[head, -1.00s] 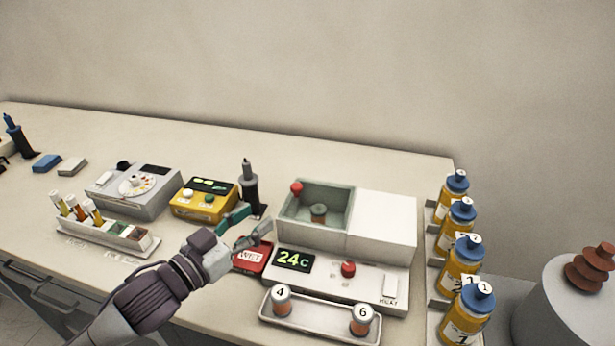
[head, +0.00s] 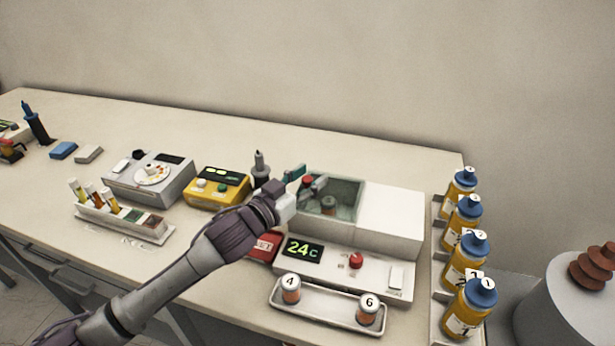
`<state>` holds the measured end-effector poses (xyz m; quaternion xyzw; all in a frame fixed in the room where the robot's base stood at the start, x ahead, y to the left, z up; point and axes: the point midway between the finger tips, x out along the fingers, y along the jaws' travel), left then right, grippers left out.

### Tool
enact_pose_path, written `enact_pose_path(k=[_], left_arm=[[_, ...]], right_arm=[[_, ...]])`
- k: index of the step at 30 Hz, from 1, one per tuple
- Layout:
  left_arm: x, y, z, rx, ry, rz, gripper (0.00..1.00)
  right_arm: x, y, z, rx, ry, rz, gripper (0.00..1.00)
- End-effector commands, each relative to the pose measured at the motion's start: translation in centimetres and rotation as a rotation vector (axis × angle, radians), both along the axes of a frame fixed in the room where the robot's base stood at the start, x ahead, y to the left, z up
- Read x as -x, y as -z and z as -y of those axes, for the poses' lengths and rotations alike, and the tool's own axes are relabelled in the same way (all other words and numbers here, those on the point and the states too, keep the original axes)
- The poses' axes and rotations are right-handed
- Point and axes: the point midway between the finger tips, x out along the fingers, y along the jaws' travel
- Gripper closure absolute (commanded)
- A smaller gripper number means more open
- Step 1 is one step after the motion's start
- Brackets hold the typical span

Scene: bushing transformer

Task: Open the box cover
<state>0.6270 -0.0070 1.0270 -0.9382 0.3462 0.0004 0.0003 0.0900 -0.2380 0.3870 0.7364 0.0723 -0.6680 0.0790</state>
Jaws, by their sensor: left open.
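The white box (head: 388,222) stands on the bench, right of centre. Its left half has a greenish see-through cover (head: 348,192) with a red knob (head: 307,180) at its left side. A small grey cylinder (head: 328,204) shows inside. The cover looks shut. My left gripper (head: 306,181) is open at the left side of the box, with the red knob showing between its fingers. I cannot tell whether the fingers touch it. My wrist hides the box's left wall. My right gripper is not in view.
The box's front panel has a 24c display (head: 303,250) and a red button (head: 355,261). A tray (head: 330,313) with two numbered jars lies in front. Several yellow bottles (head: 464,259) line the right edge. A yellow device (head: 217,187) and a dark pen-like tool (head: 260,168) stand left.

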Motion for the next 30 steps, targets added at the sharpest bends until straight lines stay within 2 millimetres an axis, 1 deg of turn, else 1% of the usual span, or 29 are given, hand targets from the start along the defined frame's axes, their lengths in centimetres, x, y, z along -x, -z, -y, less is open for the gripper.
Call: enact_pose_path(k=[4, 11, 12, 13, 20, 23, 26, 30], left_arm=[[0.0, 0.0, 0.0, 0.000, 0.000, 0.000, 0.52], [0.0, 0.0, 0.0, 0.000, 0.000, 0.000, 0.90], [0.0, 0.0, 0.0, 0.000, 0.000, 0.000, 0.97], [0.0, 0.0, 0.0, 0.000, 0.000, 0.000, 1.00], [0.0, 0.0, 0.0, 0.000, 0.000, 0.000, 1.00], [0.2, 0.0, 0.4, 0.001, 0.001, 0.000, 1.00], [0.7, -0.1, 2.0, 0.007, 0.003, -0.003, 1.00], [2.0, -0.1, 5.8, 0.011, 0.006, -0.004, 1.00]], right_arm=[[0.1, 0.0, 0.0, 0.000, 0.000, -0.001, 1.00], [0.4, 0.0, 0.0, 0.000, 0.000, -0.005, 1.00], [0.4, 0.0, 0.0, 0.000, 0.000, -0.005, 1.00], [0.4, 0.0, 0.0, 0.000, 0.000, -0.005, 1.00], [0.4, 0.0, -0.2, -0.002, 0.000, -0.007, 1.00], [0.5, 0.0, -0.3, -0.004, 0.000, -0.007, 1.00], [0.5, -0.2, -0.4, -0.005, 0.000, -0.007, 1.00], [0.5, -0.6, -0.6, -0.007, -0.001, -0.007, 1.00]])
